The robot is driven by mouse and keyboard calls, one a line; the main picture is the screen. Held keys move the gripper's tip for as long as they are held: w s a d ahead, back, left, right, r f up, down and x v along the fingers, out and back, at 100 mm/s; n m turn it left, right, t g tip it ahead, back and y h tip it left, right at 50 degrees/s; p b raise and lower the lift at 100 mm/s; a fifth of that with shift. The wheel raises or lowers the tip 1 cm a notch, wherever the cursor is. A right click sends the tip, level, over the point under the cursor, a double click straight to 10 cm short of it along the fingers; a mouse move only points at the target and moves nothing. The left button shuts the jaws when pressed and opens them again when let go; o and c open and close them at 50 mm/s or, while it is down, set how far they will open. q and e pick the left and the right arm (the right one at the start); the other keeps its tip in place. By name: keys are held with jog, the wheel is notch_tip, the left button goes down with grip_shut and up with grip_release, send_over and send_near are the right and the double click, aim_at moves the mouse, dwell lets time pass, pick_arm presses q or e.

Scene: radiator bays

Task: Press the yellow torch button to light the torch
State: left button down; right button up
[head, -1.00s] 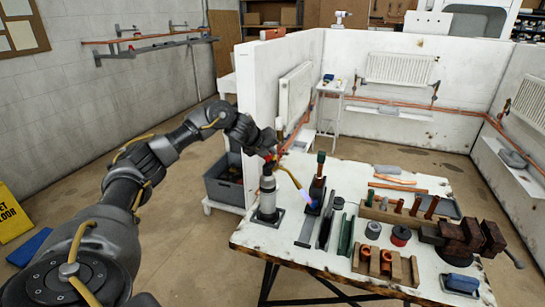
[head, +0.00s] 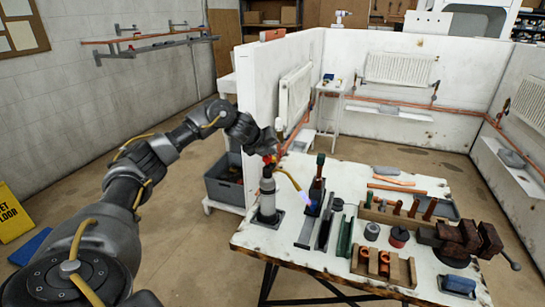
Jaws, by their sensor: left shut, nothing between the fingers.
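The torch (head: 267,197) stands upright on the near left corner of the workbench, a grey cylinder with a red head (head: 270,159) and a curved brass tube leading right and down. A small bluish-violet flame (head: 306,198) shows at the tube's tip. My left gripper (head: 274,150) is shut and empty at the torch's head, reaching in from the left. The yellow button cannot be made out, and whether the fingertips touch it cannot be told. My right gripper is not in view.
The white workbench (head: 278,246) holds pipe pieces in wooden racks, a brown vise (head: 466,240) and a bottle-like tool (head: 317,187) close to the flame. A grey crate (head: 224,181) stands behind the torch on the left. White partition walls with radiators (head: 400,69) enclose the back.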

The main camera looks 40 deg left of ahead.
aim_at(271, 164)
pick_arm(q)
jog(key=shift+r, duration=0.1)
notch_tip(271, 164, up, 5)
jog(key=p, duration=0.5)
dwell(0.4)
dwell(0.3)
